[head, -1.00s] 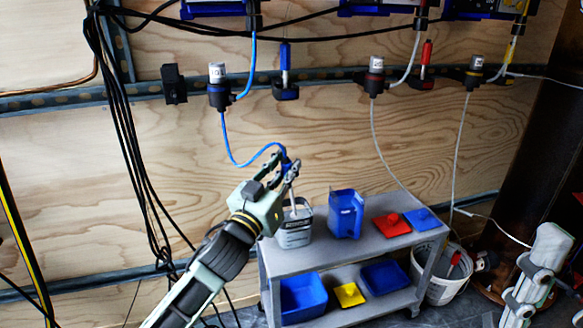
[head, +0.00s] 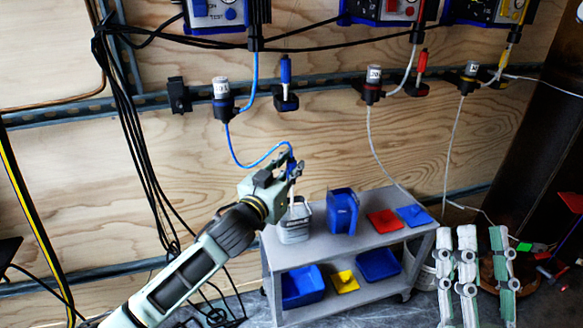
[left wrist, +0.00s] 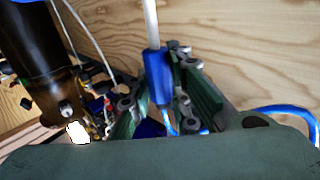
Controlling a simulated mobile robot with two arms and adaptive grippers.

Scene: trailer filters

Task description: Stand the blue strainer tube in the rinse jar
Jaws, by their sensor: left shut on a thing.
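The blue strainer tube has a blue collar and a white stem (head: 292,197), with a blue hose (head: 248,165) running from its top. My left gripper (head: 294,172) is shut on its blue collar (left wrist: 157,75). The stem points down at the mouth of a grey jar with a dark label (head: 294,231), likely the rinse jar, on the cart's top shelf. I cannot tell how far the tip is inside. Pale jointed parts (head: 467,270) at the lower right look like my right gripper; its opening is unclear.
A blue bin (head: 342,211), a red tray (head: 385,222) and a blue tray (head: 414,216) stand right of the jar. Blue bins (head: 302,288) and a yellow tray (head: 345,281) are on the lower shelf. A white bucket (head: 425,272) is partly hidden. Black cables (head: 135,150) hang left.

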